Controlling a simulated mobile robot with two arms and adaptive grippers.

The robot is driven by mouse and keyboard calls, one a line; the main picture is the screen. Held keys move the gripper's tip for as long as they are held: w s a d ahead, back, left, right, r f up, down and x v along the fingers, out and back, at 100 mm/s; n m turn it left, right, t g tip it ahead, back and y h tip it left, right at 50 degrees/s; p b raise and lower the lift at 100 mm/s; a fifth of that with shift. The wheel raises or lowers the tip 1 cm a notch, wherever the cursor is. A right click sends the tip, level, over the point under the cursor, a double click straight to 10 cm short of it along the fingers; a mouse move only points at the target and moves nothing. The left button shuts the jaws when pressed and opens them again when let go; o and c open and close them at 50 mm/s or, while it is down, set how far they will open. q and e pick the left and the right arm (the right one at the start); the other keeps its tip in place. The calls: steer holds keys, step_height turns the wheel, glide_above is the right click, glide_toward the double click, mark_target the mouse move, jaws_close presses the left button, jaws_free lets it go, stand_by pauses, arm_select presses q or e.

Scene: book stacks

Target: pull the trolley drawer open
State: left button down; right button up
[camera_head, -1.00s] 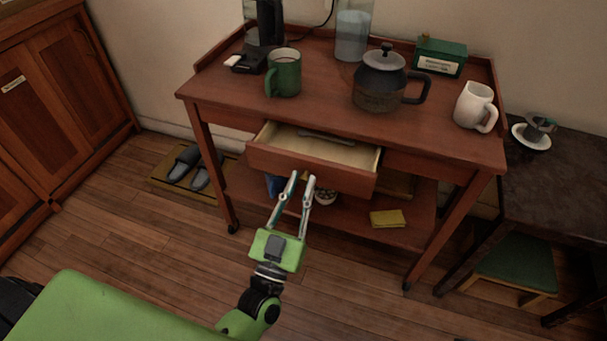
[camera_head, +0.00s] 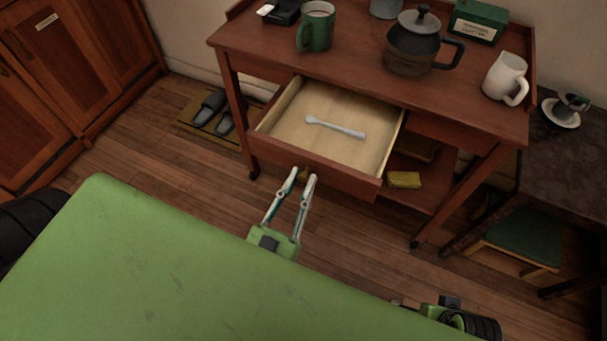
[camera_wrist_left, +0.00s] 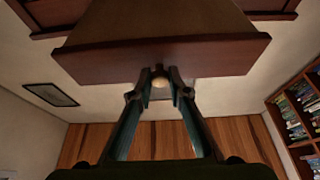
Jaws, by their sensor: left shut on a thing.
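The wooden trolley (camera_head: 345,60) has its drawer (camera_head: 330,165) pulled well out, with the pale inside showing. A light-coloured spoon-like utensil (camera_head: 336,127) lies in the drawer. My left gripper (camera_head: 303,176) is at the middle of the drawer front, its fingers closed around the small round knob. In the left wrist view the knob (camera_wrist_left: 160,83) sits between the fingertips, just under the drawer front (camera_wrist_left: 165,58).
On the trolley top stand a green mug (camera_head: 316,30), a dark teapot (camera_head: 412,45), a white mug (camera_head: 505,78) and a green box (camera_head: 477,20). A yellow sponge (camera_head: 404,179) lies on the lower shelf. A green-seated stool (camera_head: 525,240) stands at right.

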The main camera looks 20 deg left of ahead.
arm_select(q)
steer(key=c, duration=1.9)
jaws_free()
steer(key=v, duration=1.2)
steer(key=shift+f, duration=0.1)
